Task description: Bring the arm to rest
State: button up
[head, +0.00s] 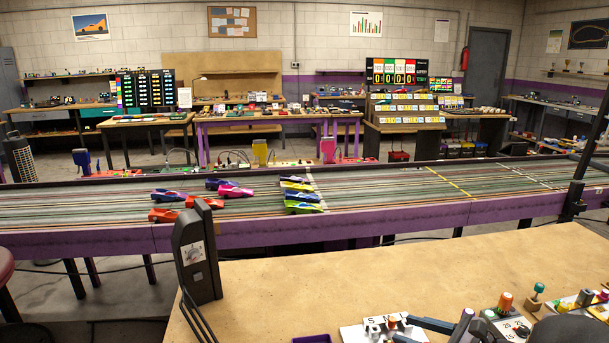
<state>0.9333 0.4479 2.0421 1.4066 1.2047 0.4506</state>
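My gripper (402,329) appears low in the view, right of centre, partly cut off by the bottom edge. Its two dark fingers point left and stand apart, with nothing clearly held between them. It is over or beside a white board (353,335) with small grey and white pieces on the tan workbench (330,285). I cannot tell whether the fingers touch the board. A dark rounded shape fills the bottom right, likely part of my arm.
A long slot track (390,197) with several toy cars runs behind the bench. A dark post (196,255) stands at the bench's left corner. Controls with coloured knobs (505,303) crowd the right front. A purple tray (312,339) lies at the front edge. The bench's middle is clear.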

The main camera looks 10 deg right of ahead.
jog(key=s+a+r+n+g+p, duration=0.1)
jog(key=s+a+n+g+p, duration=0.4)
jog(key=a, duration=0.4)
jog(key=s+a+r+n+g+p, duration=0.25)
jog(key=s+a+n+g, duration=0.3)
jog(key=a+n, duration=0.3)
jog(key=s+r+n+g+h+p, duration=0.1)
jog(key=s+r+n+h+p, duration=0.3)
jog(key=n, duration=0.9)
jog(key=s+h+p, duration=0.3)
jog(key=s+p, duration=0.1)
jog(key=s, duration=0.1)
jog(key=shift+s+a+r+n, duration=0.2)
jog(key=shift+s+a+n, duration=0.1)
jog(key=shift+n, duration=0.05)
